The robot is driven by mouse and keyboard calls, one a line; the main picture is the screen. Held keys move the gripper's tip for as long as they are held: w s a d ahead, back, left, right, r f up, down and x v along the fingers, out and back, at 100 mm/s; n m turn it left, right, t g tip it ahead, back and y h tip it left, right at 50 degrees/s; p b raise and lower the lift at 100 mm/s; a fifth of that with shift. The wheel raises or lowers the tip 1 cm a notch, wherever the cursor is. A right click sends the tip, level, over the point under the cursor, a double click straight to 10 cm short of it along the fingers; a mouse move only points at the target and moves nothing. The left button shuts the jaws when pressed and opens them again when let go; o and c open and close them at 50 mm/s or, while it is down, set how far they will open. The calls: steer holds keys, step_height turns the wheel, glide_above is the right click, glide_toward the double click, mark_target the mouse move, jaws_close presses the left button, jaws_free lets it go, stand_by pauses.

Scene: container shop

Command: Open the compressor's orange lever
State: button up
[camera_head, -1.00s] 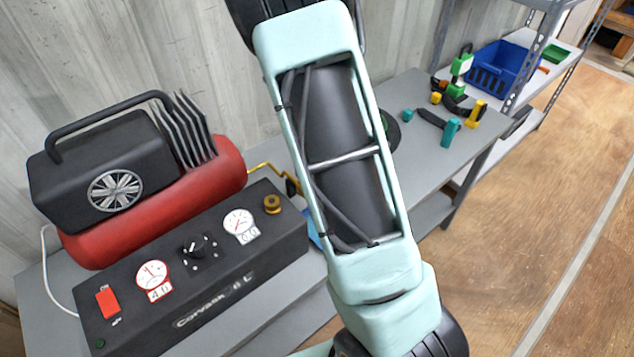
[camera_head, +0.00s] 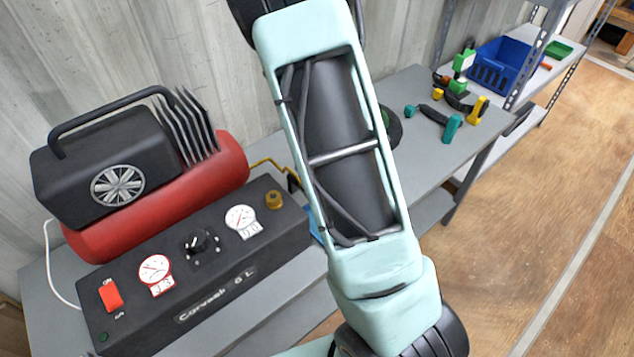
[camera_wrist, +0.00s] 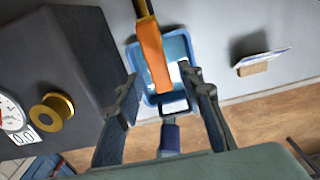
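In the wrist view the orange lever (camera_wrist: 152,55) hangs down from the top, on a dark and yellow fitting. My gripper (camera_wrist: 161,79) is open, with one finger on each side of the lever's lower part. I cannot tell whether either finger touches it. The compressor (camera_head: 150,200) stands at the left in the head view, with a red tank, black motor and black control box (camera_head: 215,265). My arm hides the lever and my gripper in the head view.
A blue tray (camera_wrist: 182,46) lies behind the lever. A brass knob (camera_wrist: 52,112) sticks out of the control box at the left. The grey bench (camera_head: 418,150) holds clamps (camera_head: 453,128) farther right. A shelf with a blue bin (camera_head: 500,66) stands beyond.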

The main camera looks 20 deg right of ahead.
step_height(320, 180, up, 12)
stand_by(0.5)
steer(key=shift+r, duration=0.1)
